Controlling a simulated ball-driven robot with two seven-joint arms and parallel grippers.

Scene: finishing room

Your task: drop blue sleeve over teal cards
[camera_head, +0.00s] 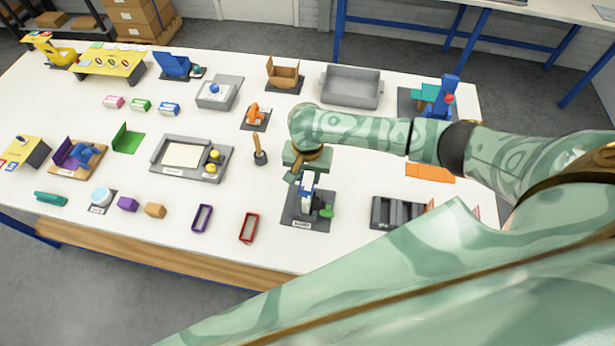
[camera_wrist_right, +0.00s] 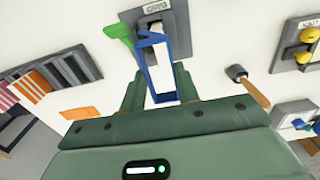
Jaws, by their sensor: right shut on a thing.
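My right gripper (camera_wrist_right: 160,92) is shut on the blue sleeve (camera_wrist_right: 142,68), an open rectangular frame, in the right wrist view. In the head view the gripper (camera_head: 304,180) points down over a dark grey base (camera_head: 292,216) with a white label and a green part (camera_head: 326,211). The sleeve is mostly hidden there by the gripper; whether it touches the base I cannot tell. A teal bar-shaped piece (camera_head: 50,198) lies at the front left, and another teal piece (camera_head: 424,92) sits at the back right. I cannot tell which is the teal cards. My left gripper is not in view.
Purple (camera_head: 202,218) and red (camera_head: 249,227) frames lie left of the base. A slotted grey holder (camera_head: 398,213) and orange sheet (camera_head: 430,173) are to its right. A wooden-handled tool (camera_head: 259,152) stands behind left. Bare table separates these things.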

